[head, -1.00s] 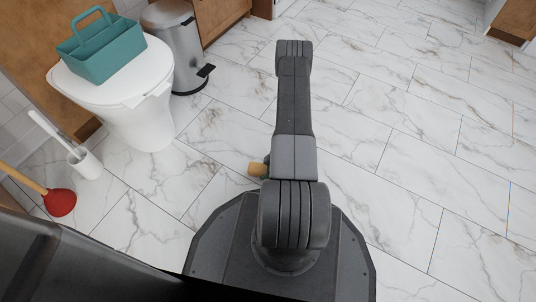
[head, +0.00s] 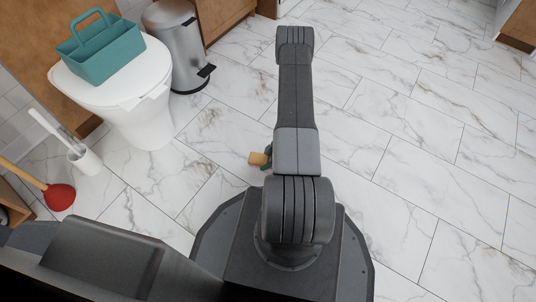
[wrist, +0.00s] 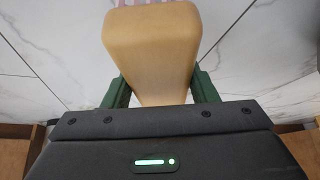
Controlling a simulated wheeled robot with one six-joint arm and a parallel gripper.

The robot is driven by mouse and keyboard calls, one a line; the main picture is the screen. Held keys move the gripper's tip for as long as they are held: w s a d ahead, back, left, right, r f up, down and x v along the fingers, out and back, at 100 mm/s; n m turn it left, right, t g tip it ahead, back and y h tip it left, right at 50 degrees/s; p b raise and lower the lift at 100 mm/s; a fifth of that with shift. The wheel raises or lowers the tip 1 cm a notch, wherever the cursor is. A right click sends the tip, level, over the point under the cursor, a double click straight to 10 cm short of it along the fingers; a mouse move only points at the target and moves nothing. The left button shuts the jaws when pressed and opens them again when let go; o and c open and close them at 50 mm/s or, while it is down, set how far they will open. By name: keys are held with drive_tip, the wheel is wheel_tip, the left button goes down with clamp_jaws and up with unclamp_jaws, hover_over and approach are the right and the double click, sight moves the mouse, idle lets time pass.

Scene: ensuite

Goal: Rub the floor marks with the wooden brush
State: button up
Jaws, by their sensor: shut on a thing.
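My gripper (wrist: 160,88) is shut on the wooden brush (wrist: 152,45), with its green fingers on either side of the pale wood. In the head view a tan end of the brush (head: 258,158) shows just left of my arm, low over the tiles; the arm hides most of the gripper. A pinkish strip shows at the top edge of the wrist view beyond the wood; I cannot tell if it is bristles or a floor mark. The marble floor (head: 400,150) has grey veins, and I cannot make out distinct marks on it. Contact between brush and floor is hidden.
A white toilet (head: 140,115) with a teal caddy (head: 108,52) on its lid stands at upper left, beside a steel bin (head: 180,45). A toilet brush in its holder (head: 84,160) and a red plunger (head: 60,197) stand at left. The floor at right is clear.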

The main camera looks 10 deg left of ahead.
drive_tip(key=shift+r+p, duration=0.75)
drive_tip(key=shift+r, duration=1)
